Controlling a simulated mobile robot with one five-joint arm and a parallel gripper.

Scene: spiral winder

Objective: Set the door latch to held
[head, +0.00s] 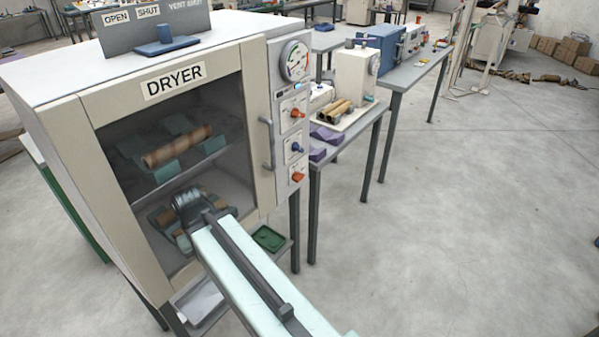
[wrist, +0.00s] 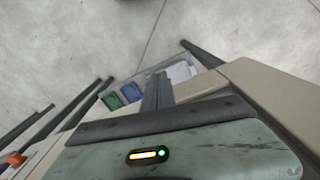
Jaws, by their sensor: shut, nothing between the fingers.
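The dryer (head: 92,150) stands at the left in the head view, with its glass-fronted door closed. A vertical grey handle (head: 267,145) is on the door's right side. The panel right of it carries an upper orange knob (head: 297,114), a blue knob (head: 296,147) and a lower orange knob (head: 297,177). Their labels are too small to read, so I cannot tell which one is the door latch. My gripper (head: 188,200) is in front of the lower door glass, left of and below the handle, apart from the knobs. In the wrist view my gripper (wrist: 157,88) is shut and empty.
A blue vent slider (head: 166,41) sits on the dryer top by OPEN and SHUT labels. A round gauge (head: 295,61) tops the panel. A green tray (head: 269,238) is below the door. Tables with machines stand behind; the floor (head: 450,230) at right is clear.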

